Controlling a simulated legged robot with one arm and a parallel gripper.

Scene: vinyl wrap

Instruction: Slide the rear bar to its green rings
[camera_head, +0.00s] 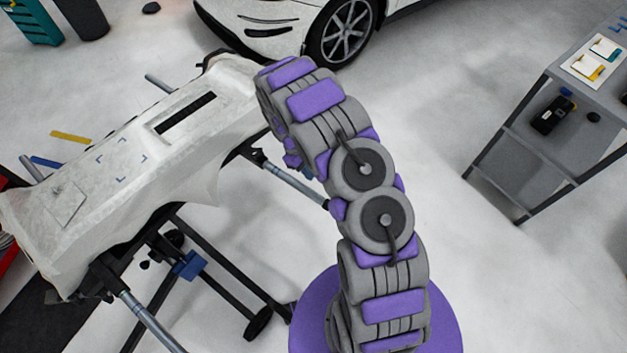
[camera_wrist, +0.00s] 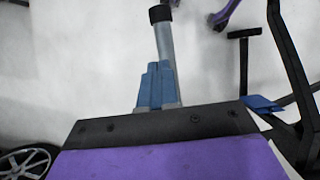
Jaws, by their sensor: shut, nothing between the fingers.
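A silver bar (camera_head: 292,184) juts from under the right end of the white bumper panel, and its outer end meets my arm in the picture. A second silver bar (camera_head: 140,315) juts from the panel's near left end. I cannot tell for sure which is the rear bar. In the wrist view, a silver bar (camera_wrist: 164,42) with a black end cap runs up from behind my gripper (camera_wrist: 157,70). The blue fingers are shut and overlap the bar in the picture; contact is unclear. In the head view my arm mostly hides the gripper. I see no green rings.
The bumper panel (camera_head: 95,185) lies on a black stand (camera_head: 235,278) with splayed legs. A grey shelf rack (camera_head: 575,95) stands at right, and a white car (camera_head: 270,25) is behind. Floor between arm and rack is clear.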

